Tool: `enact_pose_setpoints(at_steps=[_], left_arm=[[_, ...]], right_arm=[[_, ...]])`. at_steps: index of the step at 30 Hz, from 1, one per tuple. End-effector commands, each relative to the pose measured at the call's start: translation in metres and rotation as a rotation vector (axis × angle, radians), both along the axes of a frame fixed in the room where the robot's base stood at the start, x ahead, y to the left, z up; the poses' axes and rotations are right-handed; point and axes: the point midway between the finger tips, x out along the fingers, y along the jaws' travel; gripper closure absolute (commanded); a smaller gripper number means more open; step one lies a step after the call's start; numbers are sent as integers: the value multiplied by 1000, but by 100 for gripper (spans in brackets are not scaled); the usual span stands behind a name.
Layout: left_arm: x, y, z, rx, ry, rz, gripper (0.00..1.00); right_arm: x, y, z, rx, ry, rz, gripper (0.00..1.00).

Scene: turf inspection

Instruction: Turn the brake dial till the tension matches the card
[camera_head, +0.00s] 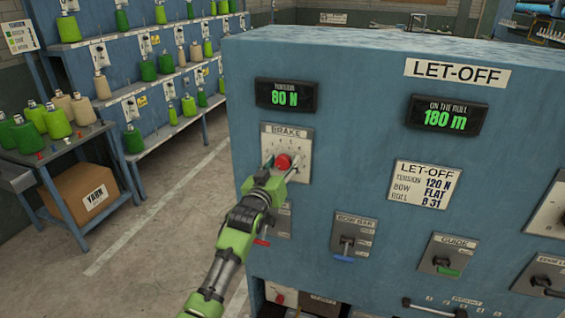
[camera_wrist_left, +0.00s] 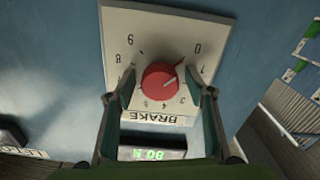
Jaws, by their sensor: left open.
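The red brake dial (camera_head: 284,161) sits on a pale plate marked BRAKE on the blue let-off cabinet. In the left wrist view the dial (camera_wrist_left: 160,81) appears upside down, with its pointer toward the numbers at the upper right. My left gripper (camera_head: 283,165) is open, its fingers on either side of the dial; I cannot tell whether they touch it. The tension display (camera_head: 286,96) above reads 80 N. The let-off card (camera_head: 423,187) to the right lists tension 120 N, bow FLAT, roll B 31. My right gripper is not in view.
An "on the roll" display (camera_head: 446,116) reads 180 m. Below are a lever with a blue handle (camera_head: 352,236) and a guide lever with a green handle (camera_head: 448,254). A yarn cart (camera_head: 60,160) and spool racks stand left, with bare floor between.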

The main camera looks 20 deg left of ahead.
Motion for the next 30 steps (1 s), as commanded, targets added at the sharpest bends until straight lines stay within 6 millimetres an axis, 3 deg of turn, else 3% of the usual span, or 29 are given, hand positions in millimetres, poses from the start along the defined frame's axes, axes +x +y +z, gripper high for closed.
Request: enact_pose_setpoints(at_steps=[7, 12, 23, 30], left_arm=[[1, 0, 0, 0, 0, 0, 51], [0, 0, 0, 0, 1, 0, 89], [0, 0, 0, 35, 0, 0, 89], [1, 0, 0, 170, -4, 1, 89]], right_arm=[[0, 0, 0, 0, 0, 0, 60], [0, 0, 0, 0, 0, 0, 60], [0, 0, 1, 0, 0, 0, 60], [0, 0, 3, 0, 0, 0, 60]])
